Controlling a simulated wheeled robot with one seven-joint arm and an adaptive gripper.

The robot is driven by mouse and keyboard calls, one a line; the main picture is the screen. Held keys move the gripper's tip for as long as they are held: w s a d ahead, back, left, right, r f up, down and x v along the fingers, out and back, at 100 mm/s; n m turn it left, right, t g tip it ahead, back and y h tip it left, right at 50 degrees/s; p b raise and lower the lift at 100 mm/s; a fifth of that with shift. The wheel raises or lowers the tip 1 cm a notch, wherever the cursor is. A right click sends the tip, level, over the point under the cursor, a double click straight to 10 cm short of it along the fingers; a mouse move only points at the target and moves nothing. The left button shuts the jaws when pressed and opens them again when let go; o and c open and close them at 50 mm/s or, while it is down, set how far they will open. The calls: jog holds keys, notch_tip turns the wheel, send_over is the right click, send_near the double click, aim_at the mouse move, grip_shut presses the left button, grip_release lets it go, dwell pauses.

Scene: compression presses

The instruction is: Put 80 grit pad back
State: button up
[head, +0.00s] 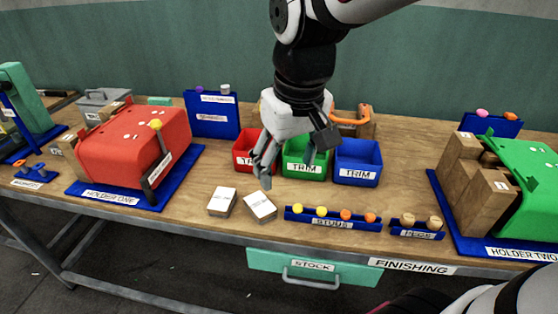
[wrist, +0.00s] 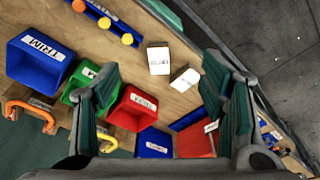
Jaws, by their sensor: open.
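Two small white-topped blocks (head: 222,201) and (head: 260,206) lie side by side on the wooden bench, left of the studs rack. Print on their tops is too small to read, so I cannot tell which, if either, is the 80 grit pad. In the wrist view the same two blocks (wrist: 158,60) and (wrist: 185,79) show beyond my fingers, apart from them. My gripper (head: 286,166) hangs above the bench, in front of the trim bins, fingers spread and empty. It also shows in the wrist view (wrist: 160,70).
Red (head: 243,158), green (head: 305,172) and blue (head: 358,176) bins stand behind the blocks. The studs rack (head: 332,224) and a smaller blue rack (head: 417,236) line the front edge. Holder one (head: 103,198) stands left, holder two (head: 474,240) right.

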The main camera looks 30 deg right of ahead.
jog(key=s+r+t, duration=0.1)
jog(key=s, duration=1)
jog(key=shift+m+t, duration=0.4)
jog(key=shift+s+r, duration=0.1)
